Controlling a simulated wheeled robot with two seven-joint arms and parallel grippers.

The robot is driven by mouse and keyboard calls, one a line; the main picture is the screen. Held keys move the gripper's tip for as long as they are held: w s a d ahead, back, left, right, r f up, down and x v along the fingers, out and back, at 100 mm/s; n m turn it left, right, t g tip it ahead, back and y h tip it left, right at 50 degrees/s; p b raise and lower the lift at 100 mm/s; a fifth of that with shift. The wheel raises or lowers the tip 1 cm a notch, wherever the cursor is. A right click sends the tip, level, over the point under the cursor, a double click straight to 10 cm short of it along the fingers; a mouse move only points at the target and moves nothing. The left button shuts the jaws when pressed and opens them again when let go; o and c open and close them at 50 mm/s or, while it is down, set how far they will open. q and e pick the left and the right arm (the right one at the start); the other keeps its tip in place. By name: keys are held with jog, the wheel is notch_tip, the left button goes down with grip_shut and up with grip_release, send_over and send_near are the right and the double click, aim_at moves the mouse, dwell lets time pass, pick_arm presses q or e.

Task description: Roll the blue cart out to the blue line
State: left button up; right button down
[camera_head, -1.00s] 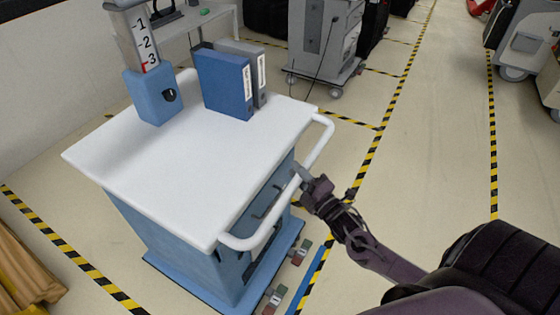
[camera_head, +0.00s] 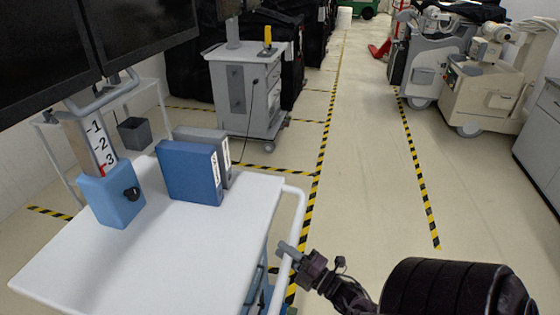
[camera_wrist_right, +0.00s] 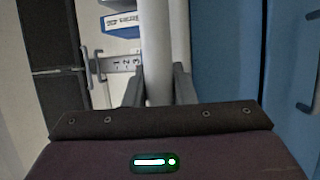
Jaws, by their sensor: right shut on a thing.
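The blue cart has a white top (camera_head: 150,250) and shows at the lower left of the head view. Its lower body is mostly cut off by the frame. A white handle rail (camera_head: 298,212) runs along its right side. My right gripper (camera_head: 290,249) is shut on this rail. In the right wrist view the rail (camera_wrist_right: 157,45) stands upright between the two fingers (camera_wrist_right: 160,88), with a blue panel (camera_wrist_right: 220,55) of the cart to the right. I cannot make out the blue line on the floor now. My left gripper is not in view.
On the cart stand a blue binder (camera_head: 188,172), a grey binder and a blue post base (camera_head: 112,195) carrying dark screens (camera_head: 40,55). A grey cart (camera_head: 245,90) stands behind. Beige machines (camera_head: 490,85) stand at the right. The floor between the striped tapes (camera_head: 318,150) is open.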

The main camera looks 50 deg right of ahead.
jog(key=shift+w+r, duration=0.45)
jog(key=shift+w, duration=0.05)
jog(key=c, duration=1.6)
grip_release()
jog(key=o, duration=0.4)
jog(key=shift+f, duration=0.3)
jog(key=shift+s, duration=0.2)
jog(key=shift+s+f, duration=0.2)
jog(key=shift+s, duration=0.05)
jog(key=r+b+v, duration=0.1)
jog(key=b+v, duration=0.1)
jog(key=v, duration=0.4)
jog(key=shift+s+f, duration=0.45)
jog(key=shift+d, duration=0.1)
jog(key=shift+c, duration=0.3)
